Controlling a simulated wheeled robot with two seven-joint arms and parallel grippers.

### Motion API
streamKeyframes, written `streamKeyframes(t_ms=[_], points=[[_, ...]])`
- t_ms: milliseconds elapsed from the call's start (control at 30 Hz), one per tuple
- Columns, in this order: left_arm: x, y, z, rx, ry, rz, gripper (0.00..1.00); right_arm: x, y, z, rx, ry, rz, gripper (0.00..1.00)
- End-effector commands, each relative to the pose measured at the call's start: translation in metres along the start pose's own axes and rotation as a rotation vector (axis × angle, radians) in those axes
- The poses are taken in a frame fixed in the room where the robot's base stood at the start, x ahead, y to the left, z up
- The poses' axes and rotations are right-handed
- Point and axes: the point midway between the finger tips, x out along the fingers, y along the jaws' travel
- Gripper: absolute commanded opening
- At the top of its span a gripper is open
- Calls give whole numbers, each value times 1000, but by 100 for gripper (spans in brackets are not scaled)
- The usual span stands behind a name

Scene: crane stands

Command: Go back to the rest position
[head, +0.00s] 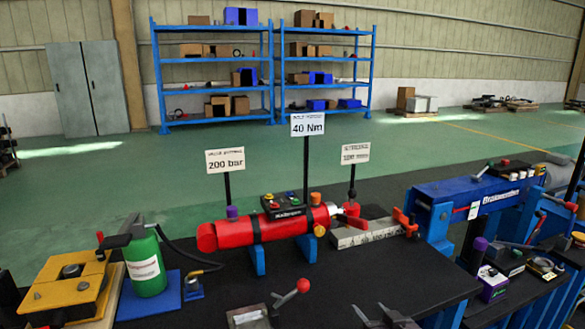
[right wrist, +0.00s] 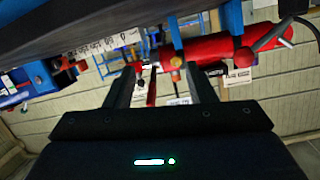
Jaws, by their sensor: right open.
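My right gripper (head: 386,315) shows at the bottom edge of the head view, over the near side of the dark table (head: 340,275). Its two fingers stand apart with nothing between them. In the right wrist view the open fingers (right wrist: 163,85) point toward the stand with the red cylinder (right wrist: 215,52), which looks upside down there. In the head view the red cylinder (head: 280,228) lies on blue supports, beyond the gripper and apart from it. I cannot make out my left gripper in the head view.
A lever with a red knob (head: 303,286) rises just left of my right gripper. A green bottle (head: 145,262) and a yellow block (head: 70,285) stand at left. A blue beam (head: 480,195) stands at right. Sign posts (head: 306,160) rise behind the cylinder. Shelves (head: 213,85) are far back.

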Motion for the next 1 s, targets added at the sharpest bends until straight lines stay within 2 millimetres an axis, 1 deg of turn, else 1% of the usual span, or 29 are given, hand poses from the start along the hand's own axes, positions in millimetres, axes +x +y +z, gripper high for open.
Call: streamKeyframes(t_ms=[33,167,267,367,400,467,500,700,1000], points=[[0,-1,0,0,0,-1,36,-7,1,10,-14,-40,19,50],[0,-1,3,0,-4,-2,36,-30,4,37,-53,-171,77,50],[0,-1,6,0,-10,-1,36,-54,5,59,-80,-288,122,50],[0,0,8,-1,-12,-1,36,-84,4,82,-103,-416,161,50],[0,0,8,-1,-13,-1,36,-97,3,90,-109,-468,174,50],[0,0,8,-1,-13,0,36,-116,0,101,-117,-542,190,50],[0,0,8,-1,-13,0,36,-128,-1,108,-122,-590,198,50],[0,0,8,-1,-13,1,36,-185,-13,132,-128,-795,217,50],[0,2,8,-2,-12,3,36,-254,-32,151,-116,-1030,204,50]])
